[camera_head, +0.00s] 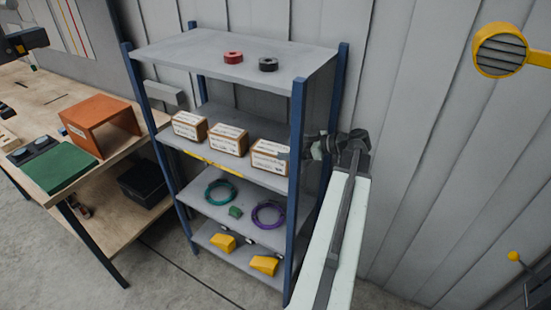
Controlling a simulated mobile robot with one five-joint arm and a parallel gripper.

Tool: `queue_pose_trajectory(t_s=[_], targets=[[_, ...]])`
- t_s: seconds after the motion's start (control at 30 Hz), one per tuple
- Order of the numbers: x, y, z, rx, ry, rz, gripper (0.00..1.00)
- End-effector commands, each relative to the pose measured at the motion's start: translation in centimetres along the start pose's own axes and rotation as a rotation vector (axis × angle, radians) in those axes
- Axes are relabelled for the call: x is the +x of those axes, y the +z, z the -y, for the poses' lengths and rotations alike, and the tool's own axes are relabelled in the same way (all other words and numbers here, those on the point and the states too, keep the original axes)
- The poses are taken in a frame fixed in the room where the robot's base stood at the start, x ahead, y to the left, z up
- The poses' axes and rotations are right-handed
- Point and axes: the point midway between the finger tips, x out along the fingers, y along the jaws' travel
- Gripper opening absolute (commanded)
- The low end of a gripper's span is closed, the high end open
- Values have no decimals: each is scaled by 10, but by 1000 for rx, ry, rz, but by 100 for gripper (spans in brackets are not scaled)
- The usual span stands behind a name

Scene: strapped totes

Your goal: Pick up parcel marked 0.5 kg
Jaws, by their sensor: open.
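Three brown parcels with white printed labels stand in a row on the upper-middle shelf: a left one (189,126), a middle one (228,140) and a right one (268,158). The print is too small to read, so I cannot tell which is marked 0.5 kg.
The blue-posted shelf rack (165,52) holds a red roll (233,57) and a black roll (268,65) on top. Coiled cables and yellow wedges lie on lower shelves. A workbench (40,93) stands left; a yellow-rimmed round fixture (500,50) is upper right.

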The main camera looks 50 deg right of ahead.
Motion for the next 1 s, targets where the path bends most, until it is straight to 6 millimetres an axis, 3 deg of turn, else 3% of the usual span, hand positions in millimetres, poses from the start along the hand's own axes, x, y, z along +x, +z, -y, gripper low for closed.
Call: queue_pose_trajectory(t_s=[0.1, 0.33, 0.6, 0.8, 0.87, 1.0], targets=[[20, 1, 2, -1, -6, 0, 89], [35, -2, 4, -2, -10, -1, 89], [80, -4, 6, -2, -14, 0, 89], [81, -7, 6, -2, -13, -1, 89], [81, -7, 6, -2, -13, -1, 75], [81, -7, 6, -2, -13, -1, 36]])
